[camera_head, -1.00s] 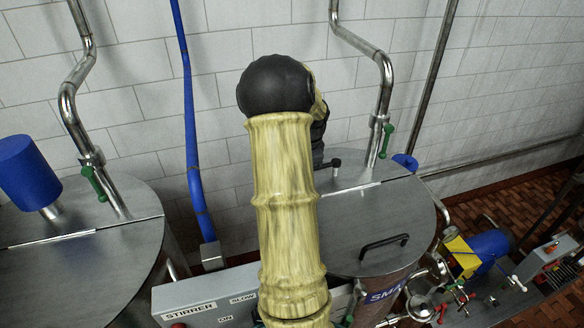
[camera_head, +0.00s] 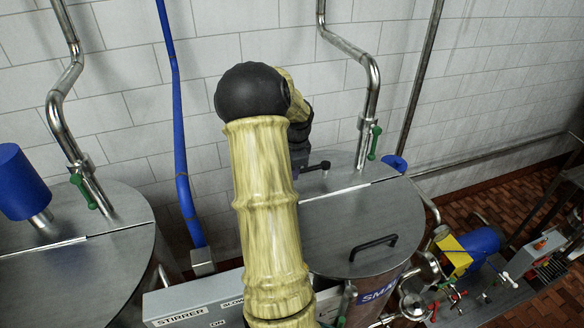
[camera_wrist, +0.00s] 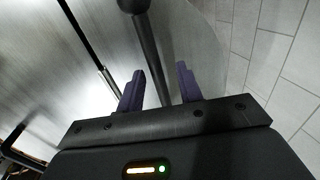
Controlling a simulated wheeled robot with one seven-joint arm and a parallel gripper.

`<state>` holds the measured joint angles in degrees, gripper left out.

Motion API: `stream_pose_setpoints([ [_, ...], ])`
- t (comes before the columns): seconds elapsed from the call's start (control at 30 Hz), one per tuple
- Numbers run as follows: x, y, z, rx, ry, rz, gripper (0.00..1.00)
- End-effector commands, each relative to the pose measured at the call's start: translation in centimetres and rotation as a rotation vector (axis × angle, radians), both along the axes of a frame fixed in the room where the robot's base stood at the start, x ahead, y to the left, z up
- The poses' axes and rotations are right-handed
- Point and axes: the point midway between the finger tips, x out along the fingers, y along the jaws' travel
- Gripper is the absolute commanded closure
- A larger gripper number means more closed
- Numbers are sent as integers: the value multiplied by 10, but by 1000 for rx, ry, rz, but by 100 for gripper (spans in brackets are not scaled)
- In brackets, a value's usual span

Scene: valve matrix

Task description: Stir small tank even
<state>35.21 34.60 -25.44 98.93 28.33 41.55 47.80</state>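The small tank (camera_head: 379,291) stands right of centre in the head view, its label partly readable as "SMA". Its round metal lid (camera_head: 345,225) has a black bar handle (camera_head: 373,246) near the front. A small black crank-like handle (camera_head: 325,167) stands at the lid's back edge. In the wrist view my gripper (camera_wrist: 163,76) is open, with two purple fingers apart. A dark rod (camera_wrist: 148,45) with a round knob shows in the gap between the fingers; I cannot tell whether they touch it.
A grey stirrer control box (camera_head: 200,300) is at the front, partly covered by my arm. A larger tank lid (camera_head: 75,255) is at left. Metal pipes with green valve handles (camera_head: 373,143) and a blue pipe (camera_head: 181,130) run along the wall. A blue pump (camera_head: 483,242) stands at right.

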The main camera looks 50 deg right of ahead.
Motion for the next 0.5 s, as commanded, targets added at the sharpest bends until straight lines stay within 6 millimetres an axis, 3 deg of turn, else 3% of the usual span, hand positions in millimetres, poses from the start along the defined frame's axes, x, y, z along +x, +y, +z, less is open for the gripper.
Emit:
stream_pose_setpoints([
  [0.27, -1, 1, 2, 2, 2, 2, 64],
  [0.5, -5, 4, 30, -1, -2, 3, 64],
])
